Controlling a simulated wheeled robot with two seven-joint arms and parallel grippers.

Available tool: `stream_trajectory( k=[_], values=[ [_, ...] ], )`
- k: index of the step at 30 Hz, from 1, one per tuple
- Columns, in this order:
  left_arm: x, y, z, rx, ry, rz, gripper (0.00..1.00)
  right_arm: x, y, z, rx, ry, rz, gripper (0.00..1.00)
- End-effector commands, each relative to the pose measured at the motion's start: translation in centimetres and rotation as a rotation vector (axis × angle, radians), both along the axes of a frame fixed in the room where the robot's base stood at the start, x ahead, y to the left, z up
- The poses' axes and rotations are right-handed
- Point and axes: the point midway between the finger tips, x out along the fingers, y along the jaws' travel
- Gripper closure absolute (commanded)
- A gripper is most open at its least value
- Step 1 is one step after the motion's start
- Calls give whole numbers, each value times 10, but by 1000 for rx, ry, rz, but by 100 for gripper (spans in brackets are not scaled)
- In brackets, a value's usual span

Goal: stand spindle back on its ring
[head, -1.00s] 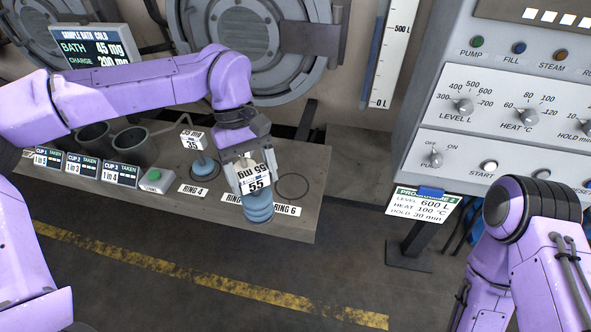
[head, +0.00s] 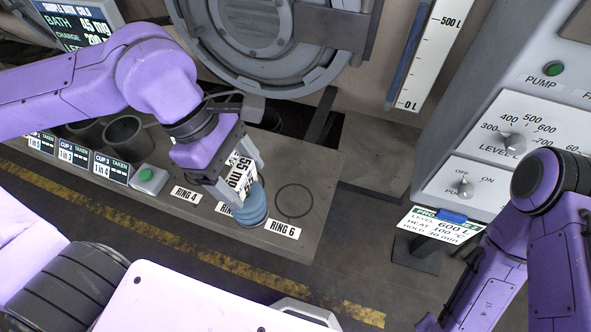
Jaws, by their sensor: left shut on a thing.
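My left gripper (head: 236,172) is shut on the upper part of a spindle, at its white "55 mg" tag (head: 241,170). The spindle looks tilted. I cannot tell if its base touches the bench. A partly covered label (head: 225,210) lies beside the base, and any ring under it is hidden. My right gripper is out of view.
A green button box (head: 147,181) and dark cups (head: 124,140) stand left on the bench (head: 322,196). The control panel (head: 480,150) stands at the right.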

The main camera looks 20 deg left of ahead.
Motion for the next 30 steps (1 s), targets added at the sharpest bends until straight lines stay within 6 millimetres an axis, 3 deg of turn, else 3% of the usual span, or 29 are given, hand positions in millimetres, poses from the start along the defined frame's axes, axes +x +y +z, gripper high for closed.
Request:
stream_trajectory(
  k=[11,18,25,30],
  values=[
    [64,-31,-30,5,4,-4,100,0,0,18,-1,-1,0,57],
    [93,-45,-71,3,1,-5,100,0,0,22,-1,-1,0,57],
    [108,-52,-90,2,1,-4,100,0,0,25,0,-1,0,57],
    [107,-51,-112,2,2,-4,100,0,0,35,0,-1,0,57]
  ],
)
